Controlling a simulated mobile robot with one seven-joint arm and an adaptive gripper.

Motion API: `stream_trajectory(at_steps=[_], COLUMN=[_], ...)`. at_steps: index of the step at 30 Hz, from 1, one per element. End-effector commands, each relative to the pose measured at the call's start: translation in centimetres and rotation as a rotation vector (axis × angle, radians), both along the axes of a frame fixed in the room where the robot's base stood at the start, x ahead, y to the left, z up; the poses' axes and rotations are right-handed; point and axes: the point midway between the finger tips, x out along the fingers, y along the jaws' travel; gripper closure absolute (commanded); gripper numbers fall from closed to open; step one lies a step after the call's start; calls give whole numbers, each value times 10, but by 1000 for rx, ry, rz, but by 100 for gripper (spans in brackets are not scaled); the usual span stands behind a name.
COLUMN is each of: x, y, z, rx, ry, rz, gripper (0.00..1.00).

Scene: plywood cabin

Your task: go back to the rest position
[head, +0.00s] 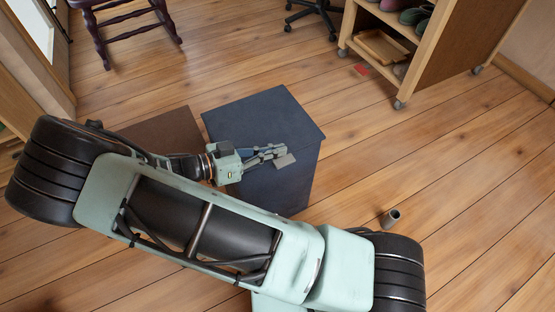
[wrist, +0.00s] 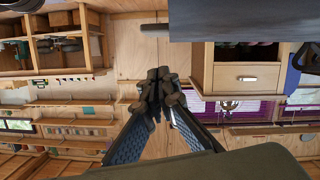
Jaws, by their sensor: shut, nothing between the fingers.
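My gripper (head: 276,154) reaches out to the right in the head view, in front of or over the dark blue box (head: 262,108). Whether it touches the box cannot be told. In the wrist view its two fingers (wrist: 160,90) meet at the tips, with nothing seen between them. The wrist view looks out across the room, with shelves and a drawer unit beyond the fingers.
A brown box (head: 165,130) stands left of the blue one, partly hidden by my arm. A small grey cup (head: 391,217) is on the floor at right. A wheeled shelf (head: 430,55) and a dark chair (head: 125,20) stand farther back. Floor at right is mostly clear.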

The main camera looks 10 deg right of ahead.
Motion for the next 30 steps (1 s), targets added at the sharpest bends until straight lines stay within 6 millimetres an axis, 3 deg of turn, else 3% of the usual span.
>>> stream_trajectory(at_steps=[6,13,26,30], x=[-17,-31,-33,-13], y=[48,81,90,82], z=[18,26,31,63], rx=[-1,-2,-3,1], ry=[-1,-3,1,59], rz=[4,2,-1,-3], gripper=[100,100,100,100])
